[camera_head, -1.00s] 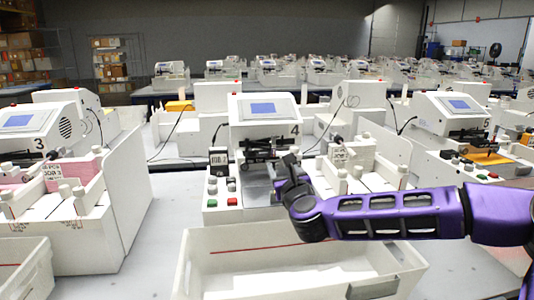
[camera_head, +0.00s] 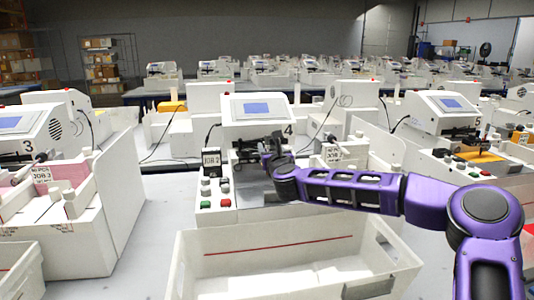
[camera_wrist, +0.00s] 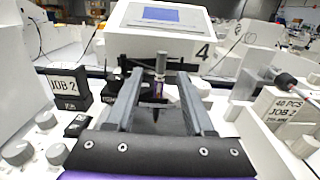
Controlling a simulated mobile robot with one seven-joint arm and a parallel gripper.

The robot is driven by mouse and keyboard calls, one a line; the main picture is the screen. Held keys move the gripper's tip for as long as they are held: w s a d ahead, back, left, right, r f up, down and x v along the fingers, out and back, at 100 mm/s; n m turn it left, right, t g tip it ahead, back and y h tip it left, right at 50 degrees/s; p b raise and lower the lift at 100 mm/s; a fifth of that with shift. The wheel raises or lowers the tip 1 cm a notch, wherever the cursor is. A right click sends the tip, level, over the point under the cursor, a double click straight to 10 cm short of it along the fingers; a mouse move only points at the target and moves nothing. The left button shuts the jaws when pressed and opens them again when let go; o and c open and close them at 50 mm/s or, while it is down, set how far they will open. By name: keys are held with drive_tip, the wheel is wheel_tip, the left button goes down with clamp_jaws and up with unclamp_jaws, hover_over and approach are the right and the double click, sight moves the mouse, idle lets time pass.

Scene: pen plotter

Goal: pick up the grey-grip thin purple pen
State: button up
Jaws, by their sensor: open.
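In the wrist view a thin upright pen (camera_wrist: 158,88) with a grey upper part and a small purple patch stands in front of the plotter 4 machine (camera_wrist: 155,42). My gripper (camera_wrist: 160,74) is open, with one finger on each side of the pen in the picture. I see a gap on both sides, and cannot tell how far the pen is from the fingertips in depth. The pen's lower tip points down. In the head view my gripper (camera_head: 268,150) is at the front of machine 4 (camera_head: 258,108), and the pen cannot be made out there.
A JOB 2 sign (camera_wrist: 63,87) and grey knobs (camera_wrist: 46,121) stand left of my gripper. A white block with a JOB 2 label (camera_wrist: 280,108) stands on the right. A white open bin (camera_head: 300,268) sits in front of machine 4.

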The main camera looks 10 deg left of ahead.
sight(267, 142)
drive_tip(key=shift+x, duration=2.6)
clamp_jaws()
